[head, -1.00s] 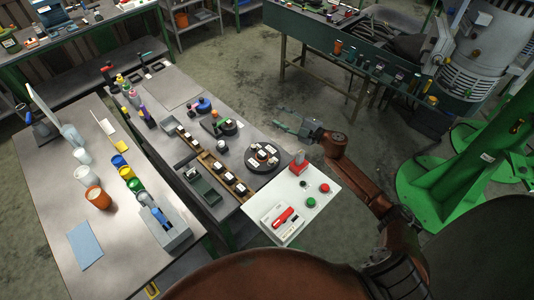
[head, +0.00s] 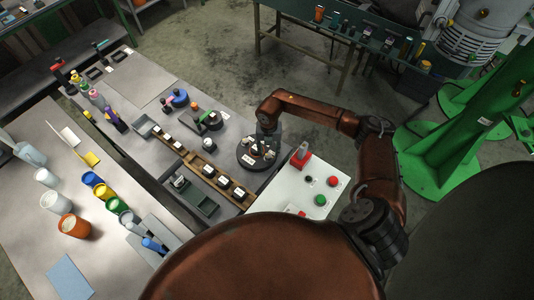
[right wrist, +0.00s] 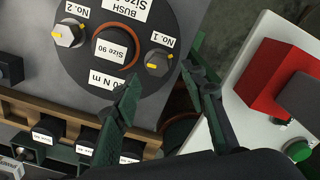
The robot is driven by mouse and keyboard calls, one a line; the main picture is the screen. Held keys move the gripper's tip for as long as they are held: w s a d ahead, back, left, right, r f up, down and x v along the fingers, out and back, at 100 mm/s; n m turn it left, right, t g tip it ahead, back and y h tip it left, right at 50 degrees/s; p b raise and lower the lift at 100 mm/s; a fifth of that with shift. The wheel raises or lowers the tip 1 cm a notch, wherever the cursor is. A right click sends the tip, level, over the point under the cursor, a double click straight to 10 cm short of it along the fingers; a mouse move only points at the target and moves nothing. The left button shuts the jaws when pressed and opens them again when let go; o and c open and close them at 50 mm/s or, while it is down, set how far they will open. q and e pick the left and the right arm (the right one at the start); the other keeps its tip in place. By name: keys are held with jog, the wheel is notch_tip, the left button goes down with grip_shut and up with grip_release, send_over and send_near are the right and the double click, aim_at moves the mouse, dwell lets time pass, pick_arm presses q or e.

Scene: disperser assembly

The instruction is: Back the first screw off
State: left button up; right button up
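A black round disc (head: 244,162) sits on the grey bench; it also shows in the right wrist view (right wrist: 75,70). It carries a metal hex screw by the label No. 1 (right wrist: 158,62), another by No. 2 (right wrist: 68,33), and an orange ring (right wrist: 133,50) around a "Size 90" label. Both screws have a yellow mark. My right gripper (head: 267,137) hangs over the disc. In the right wrist view its green fingers (right wrist: 161,76) are open and empty, one either side of the No. 1 screw in the picture; contact cannot be told. My left gripper is not in view.
A white panel (head: 282,195) with red and green buttons and a red block (head: 300,157) stands right of the disc. A wooden rail (head: 196,165) with several dark blocks lies to its left. Cups and bottles stand on the left table (head: 30,235).

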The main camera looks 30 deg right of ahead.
aim_at(268, 156)
notch_tip(268, 156, down, 4)
jog(key=shift+r, duration=0.15)
jog(key=c, duration=0.6)
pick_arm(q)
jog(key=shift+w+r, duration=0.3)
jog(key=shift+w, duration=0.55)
pick_arm(e)
grip_shut()
